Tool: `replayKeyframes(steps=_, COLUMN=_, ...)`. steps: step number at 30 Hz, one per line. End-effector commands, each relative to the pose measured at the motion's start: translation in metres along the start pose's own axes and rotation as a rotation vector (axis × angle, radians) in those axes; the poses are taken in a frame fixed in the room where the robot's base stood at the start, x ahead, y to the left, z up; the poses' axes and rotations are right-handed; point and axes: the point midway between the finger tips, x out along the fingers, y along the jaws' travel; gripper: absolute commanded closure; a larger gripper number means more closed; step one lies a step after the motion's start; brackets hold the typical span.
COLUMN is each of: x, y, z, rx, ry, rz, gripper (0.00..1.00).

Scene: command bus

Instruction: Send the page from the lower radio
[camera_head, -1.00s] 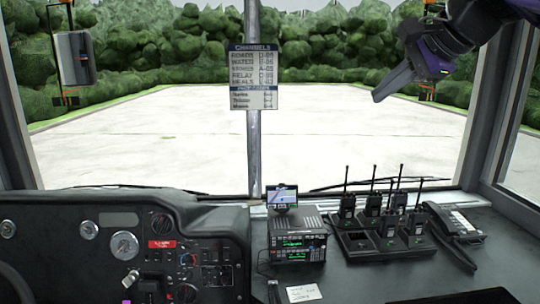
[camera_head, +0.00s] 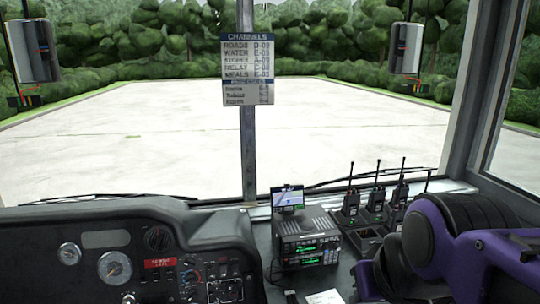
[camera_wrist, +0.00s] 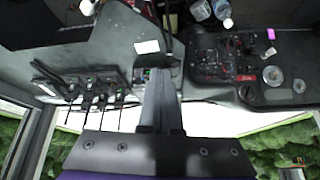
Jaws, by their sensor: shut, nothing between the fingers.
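A stack of two dark radios sits on the console right of the dashboard. The upper radio (camera_head: 304,247) and the lower radio (camera_head: 304,262) have front panels with knobs and lit green displays. My gripper (camera_wrist: 160,72) is shut and empty in the wrist view, its fingers pointing over the console near the radio stack. The fingers hide part of the stack there, and I cannot tell whether they touch it. In the head view my purple arm fills the lower right, and the fingertips cannot be made out.
A small screen (camera_head: 287,197) stands on the stack. Several handheld radios (camera_head: 375,201) with antennas stand in chargers to the right, partly behind my arm. A white note (camera_head: 325,297) lies in front. A channel sign (camera_head: 247,68) hangs on the window post. The dashboard (camera_head: 110,240) is at left.

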Motion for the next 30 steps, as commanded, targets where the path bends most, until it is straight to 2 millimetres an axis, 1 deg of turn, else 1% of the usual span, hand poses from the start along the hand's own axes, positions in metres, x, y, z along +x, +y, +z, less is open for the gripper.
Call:
replayKeyframes(steps=3, x=-0.0051, y=0.0065, z=0.0087, rx=-0.003, ry=-0.025, rz=0.041, gripper=1.0)
replayKeyframes(steps=6, x=-0.0064, y=0.0083, z=0.0113, rx=-0.005, ry=-0.034, rz=0.052, gripper=1.0)
replayKeyframes(steps=23, x=-0.0064, y=0.0079, z=0.011, rx=-0.004, ry=-0.034, rz=0.05, gripper=1.0)
replayKeyframes(steps=24, x=-0.0064, y=0.0079, z=0.011, rx=-0.004, ry=-0.034, rz=0.05, gripper=0.96)
replayKeyframes(steps=26, x=-0.0064, y=0.0079, z=0.0109, rx=-0.004, ry=-0.034, rz=0.049, gripper=0.86)
replayKeyframes(steps=30, x=-0.0064, y=0.0079, z=0.0109, rx=-0.004, ry=-0.034, rz=0.049, gripper=0.6)
